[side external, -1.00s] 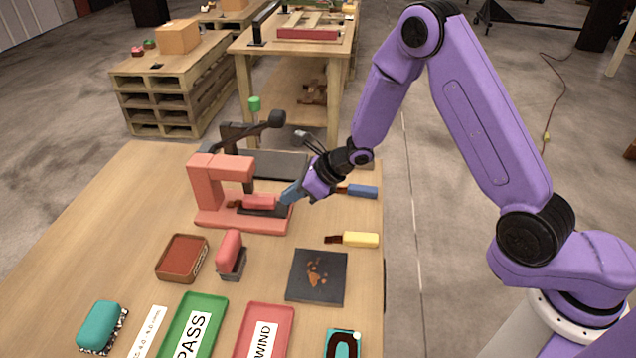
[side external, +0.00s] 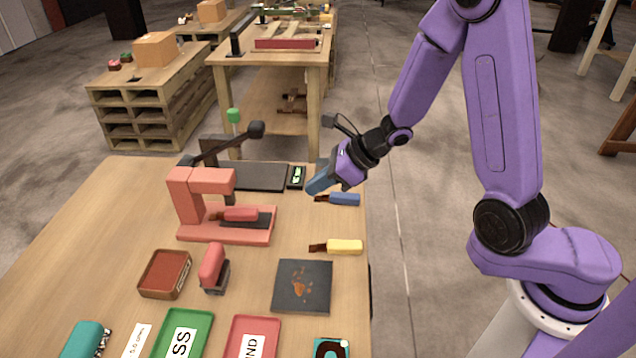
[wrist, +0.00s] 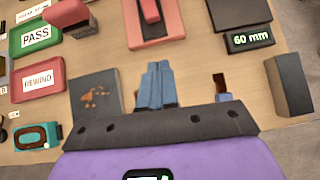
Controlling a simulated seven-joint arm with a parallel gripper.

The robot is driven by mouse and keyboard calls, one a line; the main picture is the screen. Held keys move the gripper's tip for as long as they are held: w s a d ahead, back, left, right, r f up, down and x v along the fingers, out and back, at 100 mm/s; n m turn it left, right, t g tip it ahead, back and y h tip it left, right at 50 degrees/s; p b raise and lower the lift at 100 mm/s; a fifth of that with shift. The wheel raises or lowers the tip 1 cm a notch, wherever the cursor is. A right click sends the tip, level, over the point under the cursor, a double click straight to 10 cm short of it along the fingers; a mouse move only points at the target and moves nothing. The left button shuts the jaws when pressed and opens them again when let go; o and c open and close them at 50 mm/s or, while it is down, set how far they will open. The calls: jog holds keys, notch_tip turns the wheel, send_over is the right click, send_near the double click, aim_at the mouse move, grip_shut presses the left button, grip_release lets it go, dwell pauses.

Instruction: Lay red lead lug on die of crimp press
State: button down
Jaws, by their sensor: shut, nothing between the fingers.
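The red crimp press (side external: 186,200) stands on the table, its base reaching right under its arm. The red lead (side external: 238,214) lies flat on the dark die strip of the press base, its dark lug end pointing left under the press head. Exact seating of the lug is too small to tell. The lead also shows on the press in the wrist view (wrist: 150,10). My gripper (side external: 316,182) is above the table to the right of the press, apart from it. Its blue fingers are together and empty in the wrist view (wrist: 156,72).
A blue-handled lead (side external: 344,199) lies below my gripper and a yellow-handled one (side external: 344,247) nearer the front. A dark pad (side external: 303,305), a brown tray (side external: 143,287), a red stamp (side external: 212,265) and a green PASS tray (side external: 205,325) are in front. A 60 mm display (wrist: 250,40) sits behind.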

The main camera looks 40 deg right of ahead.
aim_at(253, 211)
jog(key=c, duration=1)
grip_release()
jog(key=shift+a+r, duration=0.1)
jog(key=shift+o, duration=1.2)
jog(key=shift+w+a+r, duration=0.15)
jog(key=shift+w+a, duration=0.05)
jog(key=shift+a, duration=0.1)
jog(key=w+a+r+n+g+h, duration=0.1)
jog(key=w+a+r+g, duration=0.3)
jog(key=r, duration=0.4)
jog(key=shift+w+h, duration=0.65)
jog(key=shift+h, duration=0.15)
jog(key=shift+a+f, duration=0.1)
jog(key=x, duration=1.7)
jog(key=shift+w, duration=0.1)
